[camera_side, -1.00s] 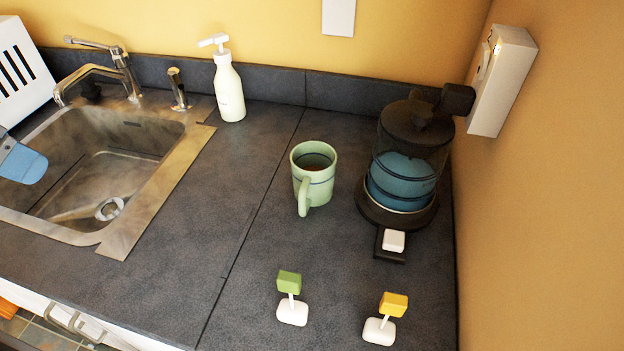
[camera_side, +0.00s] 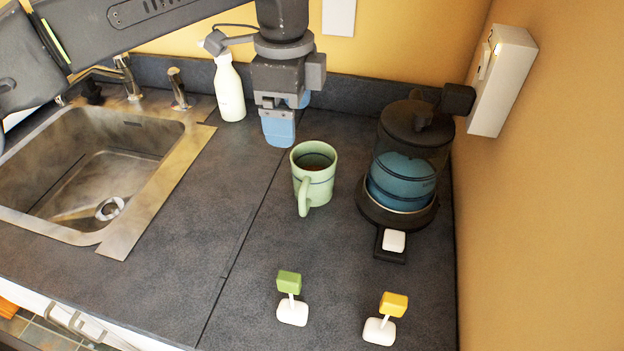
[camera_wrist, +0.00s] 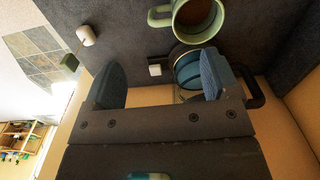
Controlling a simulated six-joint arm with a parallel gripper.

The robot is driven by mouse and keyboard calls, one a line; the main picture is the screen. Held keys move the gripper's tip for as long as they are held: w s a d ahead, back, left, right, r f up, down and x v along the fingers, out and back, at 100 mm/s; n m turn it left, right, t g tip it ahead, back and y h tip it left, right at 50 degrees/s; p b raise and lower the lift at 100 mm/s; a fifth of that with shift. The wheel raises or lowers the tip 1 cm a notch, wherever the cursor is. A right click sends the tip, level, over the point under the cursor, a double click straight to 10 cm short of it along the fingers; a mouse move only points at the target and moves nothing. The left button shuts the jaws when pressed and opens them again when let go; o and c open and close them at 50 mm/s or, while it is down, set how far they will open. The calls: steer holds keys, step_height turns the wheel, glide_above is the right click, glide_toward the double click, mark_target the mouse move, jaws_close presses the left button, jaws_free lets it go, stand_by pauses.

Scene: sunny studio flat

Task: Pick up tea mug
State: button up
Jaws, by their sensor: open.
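The tea mug (camera_side: 316,187) is pale green with a dark band and dark liquid inside. It stands upright on the dark counter, its handle toward the front. My gripper (camera_side: 284,118) is above the counter, behind and a little left of the mug, apart from it. In the wrist view the mug (camera_wrist: 183,22) shows at the top, beyond the blue fingertips. There my gripper (camera_wrist: 160,82) is open, with nothing between its fingers.
A kettle-like appliance with a blue vessel (camera_side: 402,180) stands right of the mug. A white soap bottle (camera_side: 229,88) is behind left, near the sink (camera_side: 100,175). Two small card holders, green (camera_side: 289,282) and yellow (camera_side: 393,304), stand in front. The counter left of the mug is clear.

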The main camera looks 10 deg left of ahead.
mark_target(305, 184)
steer(key=f, duration=0.4)
steer(key=d+f, duration=0.1)
steer(key=f, duration=0.4)
steer(key=d+f, duration=0.1)
steer(key=f, duration=0.3)
steer(key=shift+f, duration=0.8)
steer(key=shift+c, duration=0.4)
steer(key=shift+r, duration=0.1)
steer(key=c, duration=1.2)
